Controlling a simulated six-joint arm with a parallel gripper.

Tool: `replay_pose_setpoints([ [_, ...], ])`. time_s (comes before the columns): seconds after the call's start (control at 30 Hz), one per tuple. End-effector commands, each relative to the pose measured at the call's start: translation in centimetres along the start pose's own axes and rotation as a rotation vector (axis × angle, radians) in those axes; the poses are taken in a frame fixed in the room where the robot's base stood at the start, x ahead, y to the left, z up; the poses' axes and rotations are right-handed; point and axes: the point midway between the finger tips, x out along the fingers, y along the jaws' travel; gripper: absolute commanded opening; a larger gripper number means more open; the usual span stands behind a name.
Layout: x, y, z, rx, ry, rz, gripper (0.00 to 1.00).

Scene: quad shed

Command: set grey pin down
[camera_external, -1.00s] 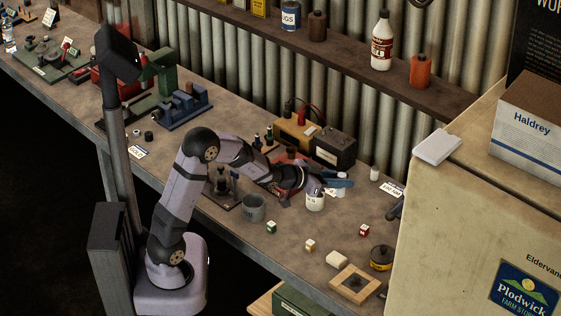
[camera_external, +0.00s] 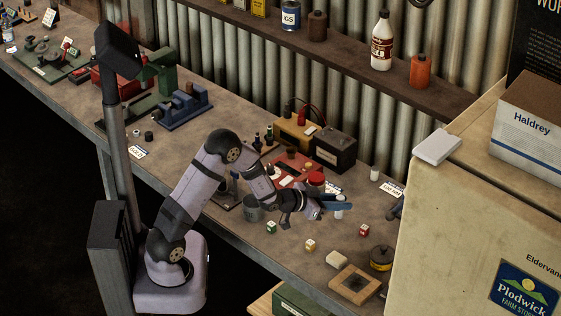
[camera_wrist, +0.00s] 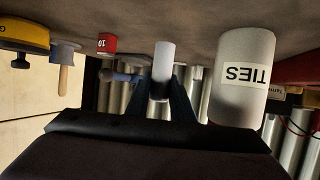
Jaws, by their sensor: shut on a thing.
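The grey pin (camera_wrist: 164,58) looks like a pale upright cylinder in the wrist view, which shows the bench upside down. My gripper (camera_wrist: 168,92) is shut on it, with the blue fingers on either side of its dark end. In the external view the pale pin (camera_external: 340,208) shows at the blue fingertips of my gripper (camera_external: 336,205), over the bench (camera_external: 300,262). I cannot tell whether its free end touches the bench.
Small blocks, one green-marked (camera_external: 271,227), one orange-marked (camera_external: 310,245) and one red (camera_external: 364,230), lie nearby.

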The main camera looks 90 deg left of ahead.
Motion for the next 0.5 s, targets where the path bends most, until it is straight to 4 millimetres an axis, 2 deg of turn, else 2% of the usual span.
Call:
replay_pose_setpoints([
  [0.13, 0.36, -0.04, 0.67, 0.001, 0.005, -0.001, 0.00],
  [0.5, 0.49, -0.03, 0.98, 0.001, 0.006, -0.001, 0.00],
])
